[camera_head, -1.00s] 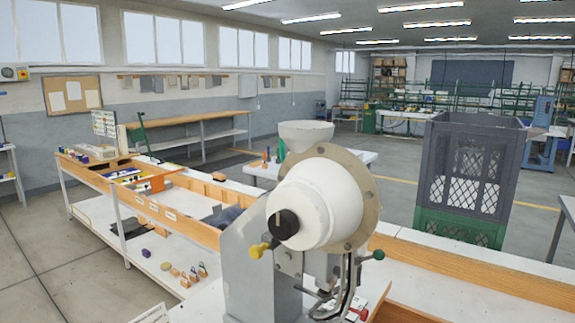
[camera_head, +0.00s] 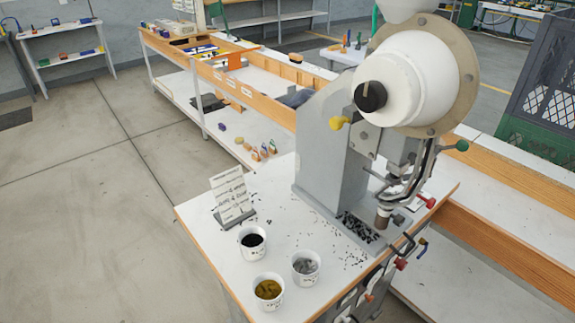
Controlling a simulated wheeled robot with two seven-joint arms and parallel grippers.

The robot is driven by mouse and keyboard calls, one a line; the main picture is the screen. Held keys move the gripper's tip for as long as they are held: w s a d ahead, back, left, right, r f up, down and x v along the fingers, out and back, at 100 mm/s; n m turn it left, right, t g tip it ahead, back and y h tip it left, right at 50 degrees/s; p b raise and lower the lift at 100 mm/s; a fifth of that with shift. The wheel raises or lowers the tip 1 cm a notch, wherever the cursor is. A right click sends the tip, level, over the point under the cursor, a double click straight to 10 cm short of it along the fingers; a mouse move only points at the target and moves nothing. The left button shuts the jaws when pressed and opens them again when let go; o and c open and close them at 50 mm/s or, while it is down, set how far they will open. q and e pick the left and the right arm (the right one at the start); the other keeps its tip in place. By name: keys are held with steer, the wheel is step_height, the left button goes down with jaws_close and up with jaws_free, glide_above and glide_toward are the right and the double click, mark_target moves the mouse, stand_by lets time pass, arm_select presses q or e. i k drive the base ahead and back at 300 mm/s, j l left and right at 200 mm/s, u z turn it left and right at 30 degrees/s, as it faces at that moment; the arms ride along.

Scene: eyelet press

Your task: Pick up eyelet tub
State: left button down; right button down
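Three white tubs stand upright on the white tabletop left of the eyelet press. One tub (camera_head: 252,241) holds dark pieces, one tub (camera_head: 305,266) holds grey pieces, and the front tub (camera_head: 268,290) holds brass-coloured pieces. I cannot tell from the frames which of them is the eyelet tub. The press (camera_head: 330,150) has a grey body and a large white round housing, with dark eyelets scattered at its foot. Neither of my grippers shows in the view.
A tilted card on a stand (camera_head: 231,197) is behind the tubs. Tools with coloured handles (camera_head: 401,263) hang along the table's right front edge. A dark mesh crate over a green one (camera_head: 545,105) stands at right.

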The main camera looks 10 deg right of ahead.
mark_target(252, 240)
steer(key=z, duration=0.95)
steer(key=j+z, duration=0.9)
steer(key=k+j+z, duration=0.15)
steer(key=j+z, duration=0.3)
steer(key=k+j, duration=0.15)
steer(key=j, duration=0.3)
steer(key=k+j+z, duration=0.1)
steer(key=j, duration=0.3)
steer(key=k+j+z, duration=0.1)
steer(key=k+j, duration=0.15)
steer(key=j, duration=0.15)
steer(key=k+j, duration=0.15)
steer(key=j, duration=0.25)
steer(key=k+j+z, duration=0.1)
steer(key=j, duration=0.3)
steer(key=k, duration=0.1)
